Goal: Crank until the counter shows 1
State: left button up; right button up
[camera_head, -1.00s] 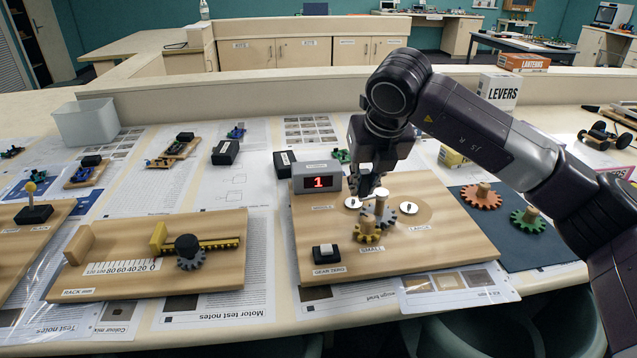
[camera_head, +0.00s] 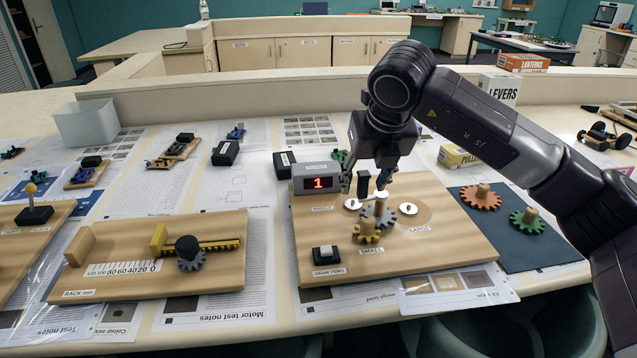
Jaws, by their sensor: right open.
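The counter (camera_head: 319,183) is a grey box at the back left of the wooden gear board (camera_head: 440,250). Its red display reads 1. A grey gear (camera_head: 377,217) stands on the board with a pale upright crank peg (camera_head: 381,202) on it. A small yellow gear (camera_head: 367,232) sits in front, by the SMALL label. My right gripper (camera_head: 364,188) is open above and just behind the grey gear, with its fingers apart near the peg. Whether a finger touches the peg cannot be told. My left gripper is not in view.
An orange gear (camera_head: 480,197) and a green gear (camera_head: 527,221) lie on a dark mat at right. The rack board (camera_head: 200,280) stands to the left.

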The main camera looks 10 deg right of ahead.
jog(key=shift+p+v, duration=0.65)
jog(key=shift+v, duration=2.65)
jog(key=shift+p, duration=0.35)
